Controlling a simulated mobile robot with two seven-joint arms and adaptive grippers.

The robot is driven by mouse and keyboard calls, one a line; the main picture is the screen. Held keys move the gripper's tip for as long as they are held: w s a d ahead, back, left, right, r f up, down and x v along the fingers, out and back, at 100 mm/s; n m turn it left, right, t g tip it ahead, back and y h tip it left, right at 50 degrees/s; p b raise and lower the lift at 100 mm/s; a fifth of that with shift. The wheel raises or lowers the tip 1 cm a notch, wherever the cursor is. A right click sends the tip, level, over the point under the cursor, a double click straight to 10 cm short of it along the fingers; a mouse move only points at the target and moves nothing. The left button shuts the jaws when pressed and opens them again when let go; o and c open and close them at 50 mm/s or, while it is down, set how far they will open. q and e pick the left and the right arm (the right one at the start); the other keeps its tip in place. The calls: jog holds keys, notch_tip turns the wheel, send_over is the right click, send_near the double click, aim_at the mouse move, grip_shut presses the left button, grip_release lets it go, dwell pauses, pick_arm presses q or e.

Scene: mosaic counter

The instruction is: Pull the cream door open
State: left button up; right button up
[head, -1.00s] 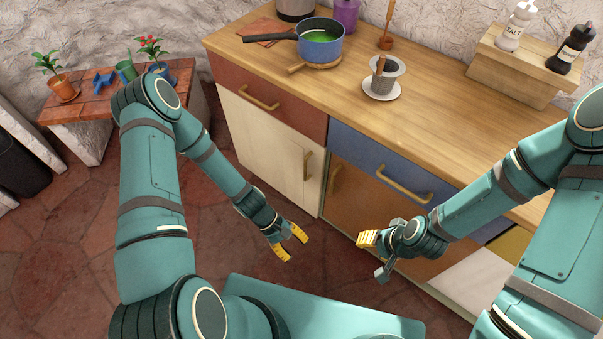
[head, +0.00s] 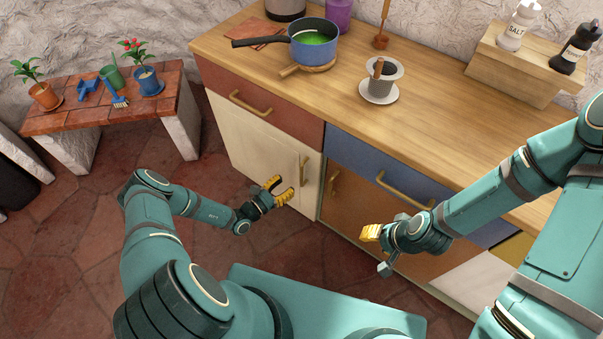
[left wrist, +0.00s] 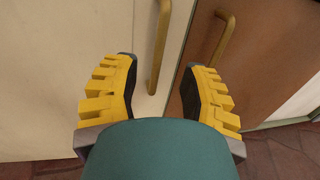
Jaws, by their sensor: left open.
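The cream door (head: 250,150) is shut, at the left of the counter front. Its upright brass handle (head: 304,172) is near its right edge. In the left wrist view the cream door (left wrist: 70,60) fills the left side and its handle (left wrist: 159,45) stands between my fingers in the picture. My left gripper (head: 281,190) is open and empty, in front of the door and just short of the handle in the head view; I see no contact. My right gripper (head: 370,233) is in front of the brown door, its jaws seen from the side.
The brown door (head: 350,205) with its own upright handle (head: 333,182) adjoins on the right. A red drawer (head: 280,112) is above the cream door, a blue drawer (head: 365,160) above the brown one. A low tiled bench (head: 75,117) with plants stands at the left.

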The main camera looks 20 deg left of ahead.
aim_at(301, 173)
pick_arm(q)
jog(key=b+x, duration=0.1)
jog(key=x, duration=0.7)
jog(key=shift+w+d, duration=0.1)
jog(key=shift+d, duration=0.05)
grip_shut()
